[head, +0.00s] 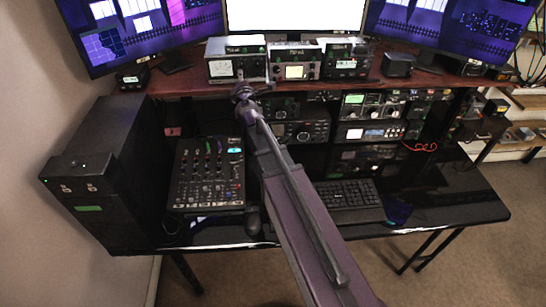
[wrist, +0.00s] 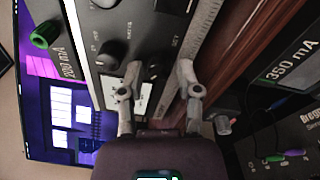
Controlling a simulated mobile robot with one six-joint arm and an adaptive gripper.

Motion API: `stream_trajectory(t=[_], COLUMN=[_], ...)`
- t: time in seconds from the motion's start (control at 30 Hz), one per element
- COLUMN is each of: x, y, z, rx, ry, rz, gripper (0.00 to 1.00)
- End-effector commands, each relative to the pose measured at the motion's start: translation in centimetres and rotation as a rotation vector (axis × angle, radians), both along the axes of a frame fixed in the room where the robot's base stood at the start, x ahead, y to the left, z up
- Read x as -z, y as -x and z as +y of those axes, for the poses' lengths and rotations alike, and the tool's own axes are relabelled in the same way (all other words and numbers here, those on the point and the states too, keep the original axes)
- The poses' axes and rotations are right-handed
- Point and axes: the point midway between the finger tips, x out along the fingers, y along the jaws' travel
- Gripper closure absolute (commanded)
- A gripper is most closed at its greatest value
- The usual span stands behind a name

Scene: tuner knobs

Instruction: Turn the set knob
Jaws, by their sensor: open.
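The set knob (wrist: 154,69) is a small dark knob in line with the "SET" lettering on a grey instrument panel (wrist: 112,22) in the wrist view, which shows the panel turned sideways. My gripper (wrist: 158,70) is open, with one finger on each side of this knob. I cannot tell whether either finger touches it. A second dark knob (wrist: 107,57) sits left of the fingers, outside them. In the head view my gripper (head: 246,91) is at the upper shelf, in front of the left small instrument (head: 223,69); the knob cannot be made out there.
A green knob (wrist: 45,34) stands out at the panel's left. Two similar instruments (head: 295,71) (head: 347,64) are to the right on the wooden shelf (head: 190,84). A mixer (head: 208,178), a keyboard (head: 350,201) and a black tower (head: 110,165) are below.

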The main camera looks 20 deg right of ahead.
Motion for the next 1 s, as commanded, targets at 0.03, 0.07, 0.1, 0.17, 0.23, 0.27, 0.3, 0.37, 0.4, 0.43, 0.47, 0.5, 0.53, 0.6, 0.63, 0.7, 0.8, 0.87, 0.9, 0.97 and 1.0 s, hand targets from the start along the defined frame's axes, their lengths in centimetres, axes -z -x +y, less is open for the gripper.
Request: stream_trajectory(t=[0.03,0.07,0.1,0.17,0.23,0.27,0.3,0.37,0.4,0.43,0.47,0.5,0.53,0.6,0.63,0.7,0.8,0.87,0.9,0.97,1.0], x=[-0.03,-0.03,-0.03,-0.04,-0.04,-0.03,-0.03,-0.03,-0.03,-0.03,-0.03,-0.03,-0.03,-0.02,-0.02,-0.02,-0.01,-0.01,-0.01,-0.01,-0.01], y=[0.00,0.00,0.00,0.00,0.00,0.00,0.00,0.00,0.00,0.00,0.00,0.00,0.00,0.01,0.01,0.01,0.01,0.01,0.02,0.01,0.01], z=[-0.01,-0.01,-0.01,-0.02,-0.02,-0.02,-0.07,-0.07,-0.07,-0.08,-0.07,-0.08,-0.08,-0.09,-0.09,-0.09,-0.09,-0.09,-0.09,-0.09,-0.09], rx=[0.000,0.000,0.000,-0.001,0.000,0.000,0.001,0.000,0.000,0.001,0.000,0.000,0.001,0.000,0.000,0.000,0.000,0.000,0.000,0.000,0.000], ry=[0.023,0.036,0.055,0.085,0.118,0.133,0.151,0.180,0.198,0.211,0.225,0.244,0.256,0.285,0.294,0.319,0.348,0.363,0.374,0.388,0.398], rz=[0.005,0.008,0.014,0.020,0.028,0.032,0.037,0.043,0.048,0.051,0.054,0.058,0.061,0.069,0.072,0.077,0.084,0.088,0.090,0.093,0.096], gripper=[0.56,0.56,0.56,0.56,0.56,0.56,0.56,0.56,0.56,0.56,0.56,0.56,0.56,0.56,0.56,0.56,0.56,0.56,0.56,0.56,0.56])
